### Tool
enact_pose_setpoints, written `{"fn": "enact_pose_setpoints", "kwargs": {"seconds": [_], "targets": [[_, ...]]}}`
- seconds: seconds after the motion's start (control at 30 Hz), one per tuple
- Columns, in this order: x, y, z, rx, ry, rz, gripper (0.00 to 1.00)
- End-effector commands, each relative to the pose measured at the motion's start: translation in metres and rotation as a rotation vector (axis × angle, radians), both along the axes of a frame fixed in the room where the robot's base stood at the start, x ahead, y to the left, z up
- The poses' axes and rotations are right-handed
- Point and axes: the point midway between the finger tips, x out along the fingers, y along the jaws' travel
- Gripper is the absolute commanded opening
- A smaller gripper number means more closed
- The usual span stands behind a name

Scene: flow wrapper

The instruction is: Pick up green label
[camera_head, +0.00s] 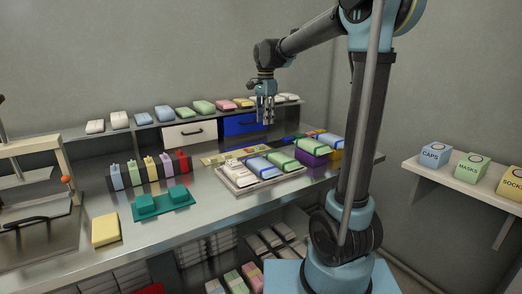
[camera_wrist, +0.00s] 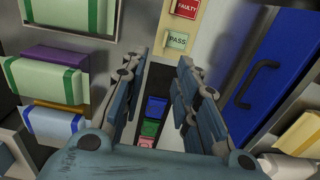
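A small green label marked PASS (camera_wrist: 177,40) lies on a pale yellowish strip in the wrist view, beside a red label marked FAULTY (camera_wrist: 186,9). In the head view the pale strip (camera_head: 222,155) lies on the steel bench behind the tray; I cannot clearly make out the green label there. My gripper (camera_head: 265,121) hangs pointing down above the back of the bench. In the wrist view my gripper (camera_wrist: 161,66) has its fingers apart with nothing between them. The green label sits just beyond the fingertips in that view, apart from them.
A blue drawer (camera_head: 243,124) and a white drawer (camera_head: 189,133) stand under a shelf of wrapped packs. A tray (camera_head: 226,181) holds green and blue packs. A purple box (camera_head: 312,150) stands right of it. Small coloured bins (camera_wrist: 156,107) show between my fingers.

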Motion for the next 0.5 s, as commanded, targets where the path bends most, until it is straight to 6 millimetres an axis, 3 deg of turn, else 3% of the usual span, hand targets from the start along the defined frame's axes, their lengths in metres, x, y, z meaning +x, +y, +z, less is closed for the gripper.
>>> {"fn": "enact_pose_setpoints", "kwargs": {"seconds": [0.3,0.5], "targets": [[0.0,-0.001,-0.05,0.0,0.0,-0.001,0.28],[0.0,-0.001,-0.064,0.0,0.0,-0.001,0.28]]}}
